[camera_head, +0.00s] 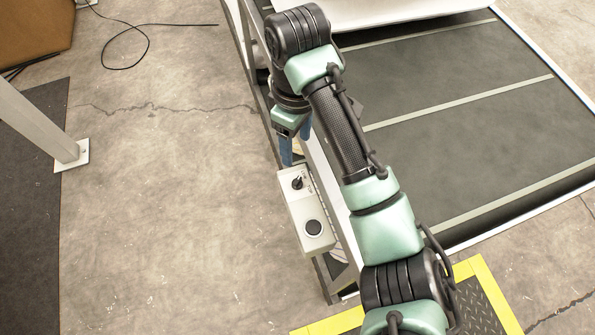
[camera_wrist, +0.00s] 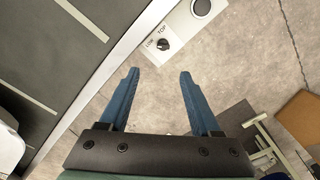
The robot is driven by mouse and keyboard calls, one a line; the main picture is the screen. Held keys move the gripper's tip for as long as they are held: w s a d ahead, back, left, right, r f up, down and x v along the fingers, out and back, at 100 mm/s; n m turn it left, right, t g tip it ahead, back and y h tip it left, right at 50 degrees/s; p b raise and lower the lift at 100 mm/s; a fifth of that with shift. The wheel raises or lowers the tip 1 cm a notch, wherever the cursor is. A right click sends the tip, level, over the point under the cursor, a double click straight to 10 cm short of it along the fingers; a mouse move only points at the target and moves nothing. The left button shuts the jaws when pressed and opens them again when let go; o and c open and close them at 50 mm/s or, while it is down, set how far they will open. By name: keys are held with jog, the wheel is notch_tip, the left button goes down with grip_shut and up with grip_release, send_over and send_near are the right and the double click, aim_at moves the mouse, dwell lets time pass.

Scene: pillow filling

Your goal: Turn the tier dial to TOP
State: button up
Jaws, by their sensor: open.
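The tier dial (camera_head: 297,183) is a small black knob on a pale control box (camera_head: 296,208) beside the conveyor frame. In the wrist view the dial (camera_wrist: 163,44) sits just ahead of the gap between my fingertips, with LOW and TOP printed by it. Its pointer is too small to tell which label it faces. My gripper (camera_wrist: 159,75) is open and empty, its two blue fingers apart and not visibly touching the dial. In the head view my gripper (camera_head: 296,152) hangs beside the box's far end, partly hidden by my arm.
A round black button (camera_head: 313,227) is on the same box, nearer in the head view. A dark conveyor bed (camera_head: 450,110) with pale strips lies to the right. A yellow-edged plate (camera_head: 480,310) is at the bottom. Concrete floor (camera_head: 170,190) is clear to the left.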

aim_at(297, 181)
jog(key=f+b, duration=0.2)
jog(key=f, duration=0.2)
jog(key=f+b, duration=0.2)
jog(key=f, duration=0.1)
jog(key=f+b, duration=0.3)
jog(key=f, duration=0.1)
jog(key=shift+s+f, duration=0.35)
jog(key=shift+f, duration=0.65)
jog(key=shift+c, duration=0.2)
grip_shut()
